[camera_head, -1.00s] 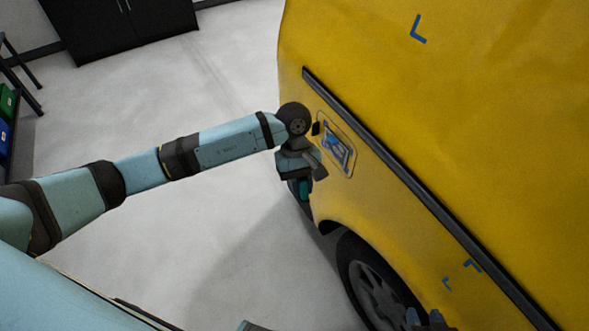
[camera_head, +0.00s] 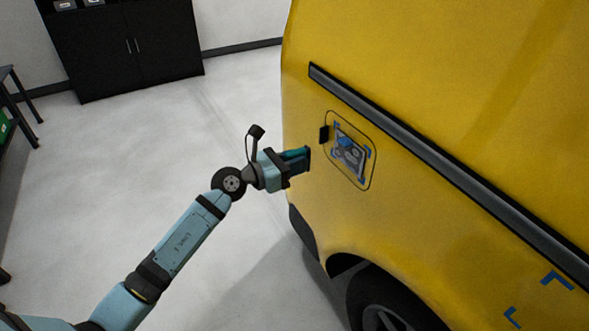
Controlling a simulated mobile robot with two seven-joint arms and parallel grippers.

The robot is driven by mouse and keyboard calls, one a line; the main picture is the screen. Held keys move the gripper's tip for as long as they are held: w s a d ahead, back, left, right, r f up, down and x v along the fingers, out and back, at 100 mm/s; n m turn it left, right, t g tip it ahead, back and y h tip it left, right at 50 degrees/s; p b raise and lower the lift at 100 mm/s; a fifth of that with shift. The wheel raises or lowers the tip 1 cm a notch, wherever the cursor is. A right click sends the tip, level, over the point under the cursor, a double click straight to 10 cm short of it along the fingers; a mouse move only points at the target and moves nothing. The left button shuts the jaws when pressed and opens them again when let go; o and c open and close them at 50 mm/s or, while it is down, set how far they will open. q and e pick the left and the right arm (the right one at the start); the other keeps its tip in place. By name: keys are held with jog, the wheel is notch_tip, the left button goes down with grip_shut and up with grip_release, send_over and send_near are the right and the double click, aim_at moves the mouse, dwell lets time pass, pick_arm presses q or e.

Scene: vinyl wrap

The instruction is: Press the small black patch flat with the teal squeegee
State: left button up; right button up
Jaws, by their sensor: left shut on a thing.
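My left gripper (camera_head: 285,168) is shut on the teal squeegee (camera_head: 294,154), held up with its dark end toward the yellow van's side. In this view the squeegee appears just left of the outlined panel; a gap to the van seems to remain. A small dark patch (camera_head: 347,157) with grey and blue print sits between blue corner marks inside that panel. A small plain black rectangle (camera_head: 324,134) is at the panel's left edge. I cannot tell whether the patch's edges lie flat. My right gripper is not in view.
The yellow van (camera_head: 440,90) fills the right side, with a black trim strip (camera_head: 440,158) above the wheel (camera_head: 385,312). More blue corner marks (camera_head: 556,281) are at lower right. A black cabinet (camera_head: 130,50) stands at the back left. The grey floor between is clear.

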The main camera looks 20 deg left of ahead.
aim_at(339, 152)
pick_arm(q)
jog(key=b+x, duration=0.1)
jog(key=x, duration=0.5)
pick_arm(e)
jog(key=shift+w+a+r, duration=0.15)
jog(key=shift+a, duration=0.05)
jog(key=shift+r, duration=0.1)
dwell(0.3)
pick_arm(q)
jog(key=shift+w+d, duration=0.5)
jog(key=shift+w, duration=0.05)
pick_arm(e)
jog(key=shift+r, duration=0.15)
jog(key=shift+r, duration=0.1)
pick_arm(q)
jog(key=shift+s+d+r+p, duration=0.15)
jog(key=shift+s+d+p, duration=0.25)
jog(key=shift+p, duration=0.3)
jog(key=shift+s+d+p, duration=0.3)
jog(key=shift+d+p, duration=0.05)
jog(key=shift+d, duration=0.05)
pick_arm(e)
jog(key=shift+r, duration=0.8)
